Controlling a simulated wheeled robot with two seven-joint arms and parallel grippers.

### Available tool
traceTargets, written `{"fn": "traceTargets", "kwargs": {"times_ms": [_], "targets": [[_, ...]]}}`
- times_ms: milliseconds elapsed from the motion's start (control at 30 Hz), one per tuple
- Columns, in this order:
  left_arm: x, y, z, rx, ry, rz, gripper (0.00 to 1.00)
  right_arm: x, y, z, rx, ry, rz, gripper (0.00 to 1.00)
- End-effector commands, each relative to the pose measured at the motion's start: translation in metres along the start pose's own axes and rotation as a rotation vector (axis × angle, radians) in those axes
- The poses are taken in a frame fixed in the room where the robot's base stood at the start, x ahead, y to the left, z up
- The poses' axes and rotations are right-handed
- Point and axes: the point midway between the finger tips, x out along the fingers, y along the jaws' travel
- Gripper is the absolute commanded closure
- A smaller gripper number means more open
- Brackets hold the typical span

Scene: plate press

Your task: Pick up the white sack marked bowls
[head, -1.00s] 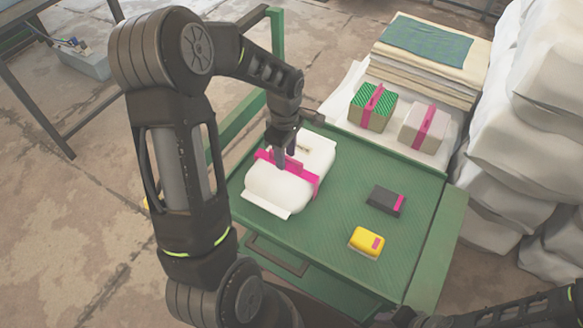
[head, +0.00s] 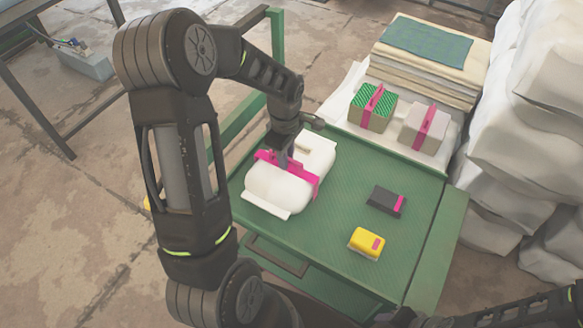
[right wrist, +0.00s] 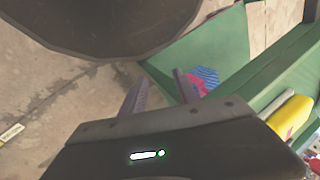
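A white sack (head: 272,192) with a pink strap or handle (head: 302,171) lies at the left side of the green table. No writing on it is legible from here. My left gripper (head: 284,162) is pointing down at the pink strap on top of the sack. Its fingertips are at the strap and partly hidden, so I cannot tell whether they are shut on it. The sack appears to rest on the table. My right gripper shows in the right wrist view (right wrist: 163,88) with its two fingers apart and nothing visible between them.
A dark block (head: 384,200) and a yellow block (head: 366,242) with pink marks lie on the green table (head: 335,245). Two strapped parcels, one green-topped (head: 357,116) and one grey (head: 410,130), stand behind. Stacked white sacks (head: 510,130) rise at the right.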

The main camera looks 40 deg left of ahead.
Motion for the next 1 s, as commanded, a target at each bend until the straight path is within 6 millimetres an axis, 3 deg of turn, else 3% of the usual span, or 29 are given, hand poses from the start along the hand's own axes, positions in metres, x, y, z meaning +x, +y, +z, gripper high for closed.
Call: {"fn": "traceTargets", "kwargs": {"times_ms": [167, 1000], "targets": [[0.0, 0.0, 0.0, 0.0, 0.0, 0.0, 1.0, 0.0, 0.0, 0.0, 0.0, 0.0, 0.0, 0.64], [0.0, 0.0001, 0.0, 0.0, 0.0, 0.0, 1.0, 0.0, 0.0, 0.0, 0.0, 0.0, 0.0, 0.64]]}}
